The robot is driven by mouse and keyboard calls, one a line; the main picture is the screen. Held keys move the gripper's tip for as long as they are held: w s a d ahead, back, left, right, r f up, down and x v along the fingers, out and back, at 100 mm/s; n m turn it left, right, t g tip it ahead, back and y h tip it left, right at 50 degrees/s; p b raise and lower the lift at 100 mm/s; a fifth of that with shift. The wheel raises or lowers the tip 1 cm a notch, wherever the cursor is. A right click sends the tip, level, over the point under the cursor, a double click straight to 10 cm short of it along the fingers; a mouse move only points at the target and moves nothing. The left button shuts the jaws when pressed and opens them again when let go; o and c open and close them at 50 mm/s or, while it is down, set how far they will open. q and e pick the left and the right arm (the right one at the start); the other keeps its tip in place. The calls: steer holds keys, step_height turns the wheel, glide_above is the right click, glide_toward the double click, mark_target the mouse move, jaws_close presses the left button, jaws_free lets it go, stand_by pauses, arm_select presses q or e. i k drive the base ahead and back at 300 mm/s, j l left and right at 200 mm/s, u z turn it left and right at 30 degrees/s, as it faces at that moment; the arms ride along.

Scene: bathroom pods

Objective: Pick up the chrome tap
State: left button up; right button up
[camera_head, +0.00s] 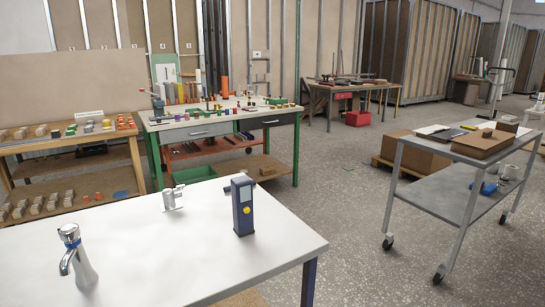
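A chrome tap (78,262) stands upright on the white table (150,250) at the near left. Its spout points to the left and down, and a blue band shows near its top. It stands alone, with nothing touching it except the table. Neither of my grippers shows in the head view.
A dark blue device with a yellow button (242,205) and a small light-grey fitting (172,198) stand farther back on the table. A grey wheeled cart (450,180) is at the right. A workbench (220,120) stands behind. Floor between table and cart is clear.

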mark_target(86, 275)
steer(key=i+j+u, duration=0.15)
steer(key=u, duration=0.2)
steer(key=i+j+u, duration=0.15)
steer(key=j+u, duration=0.2)
steer(key=i+j+u, duration=0.15)
steer(key=u, duration=0.2)
steer(key=k, duration=0.45)
